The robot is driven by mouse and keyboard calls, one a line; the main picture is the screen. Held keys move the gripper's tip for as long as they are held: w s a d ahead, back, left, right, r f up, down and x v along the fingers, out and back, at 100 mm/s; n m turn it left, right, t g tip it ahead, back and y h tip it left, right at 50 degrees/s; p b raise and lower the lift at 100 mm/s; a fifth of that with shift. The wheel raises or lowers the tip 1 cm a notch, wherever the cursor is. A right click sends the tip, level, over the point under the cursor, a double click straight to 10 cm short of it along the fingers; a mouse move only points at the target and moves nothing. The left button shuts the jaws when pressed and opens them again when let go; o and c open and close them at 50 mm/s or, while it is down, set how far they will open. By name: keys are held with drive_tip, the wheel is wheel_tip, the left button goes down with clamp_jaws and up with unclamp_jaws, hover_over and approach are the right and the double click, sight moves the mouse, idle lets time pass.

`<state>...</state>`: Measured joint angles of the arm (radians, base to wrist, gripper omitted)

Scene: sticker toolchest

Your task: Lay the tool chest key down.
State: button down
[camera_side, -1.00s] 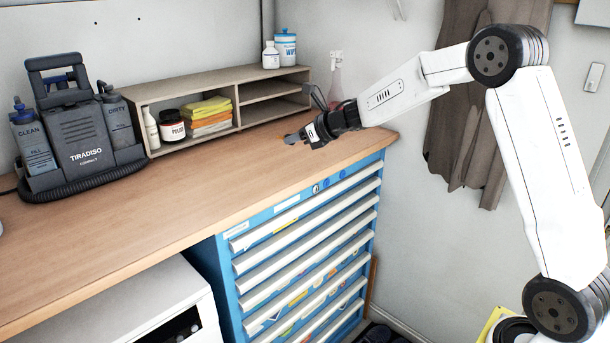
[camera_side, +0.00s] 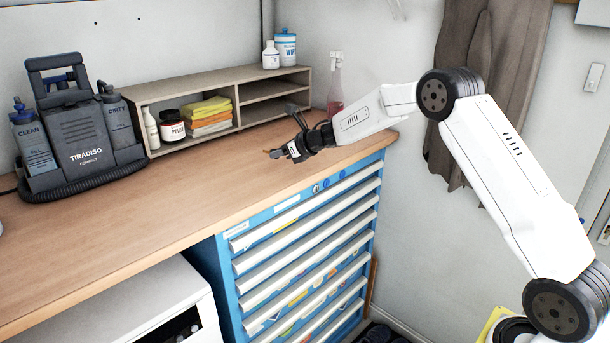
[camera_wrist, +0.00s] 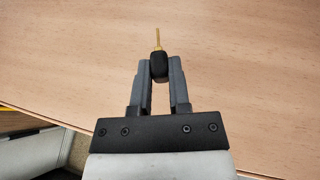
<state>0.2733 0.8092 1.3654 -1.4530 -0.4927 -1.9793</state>
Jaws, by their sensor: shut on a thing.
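The tool chest key (camera_wrist: 158,62) has a black head and a thin brass-coloured shaft. My gripper (camera_wrist: 160,72) is shut on its black head, and the shaft points away from the fingers. The wooden worktop (camera_wrist: 235,80) lies beneath it; the wrist view does not clearly show how high the key is above it. In the side view my gripper (camera_side: 276,155) is over the worktop (camera_side: 170,195), near its front edge and above the blue tool chest (camera_side: 231,262). The key is too small there to make out well.
A wooden shelf unit (camera_side: 238,113) with folded cloths (camera_side: 208,112) stands behind my gripper. A pinkish spray bottle (camera_side: 335,92) stands by the wall corner. A grey carpet cleaner (camera_side: 84,135) is at the left. The worktop between it and my gripper is clear.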

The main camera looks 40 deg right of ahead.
sight(283, 172)
drive_tip(key=shift+w+f, duration=0.2)
drive_tip(key=shift+f, duration=1.6)
drive_tip(key=shift+f, duration=0.15)
drive_tip(key=c, duration=0.6)
unclamp_jaws()
drive_tip(key=shift+r, duration=0.2)
drive_tip(key=shift+s+d+r, duration=0.25)
drive_tip(key=shift+s, duration=0.25)
drive_tip(key=shift+v, duration=5.35)
